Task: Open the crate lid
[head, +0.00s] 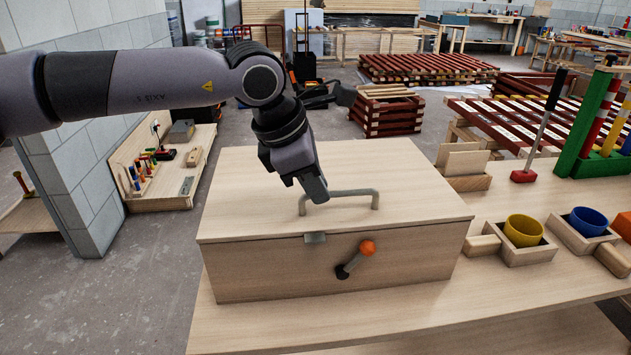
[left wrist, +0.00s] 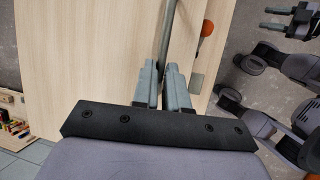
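The wooden crate (head: 300,281) stands on the bench with its flat lid (head: 250,185) down. A grey bar handle (head: 352,192) is on the lid; it also shows in the left wrist view (left wrist: 167,35). My left gripper (head: 318,196) is at the handle's left part. In the left wrist view its fingers (left wrist: 162,82) lie either side of the bar, close against it. A metal latch plate (head: 315,238) sits at the lid's front edge. A lever with an orange knob (head: 367,247) is on the crate front, knob up and right. My right gripper (left wrist: 273,18) is empty, its fingers apart.
Right of the crate are a yellow cup (head: 523,231) and a blue cup (head: 588,221) in wooden holders. A grey block wall (head: 85,140) is at left.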

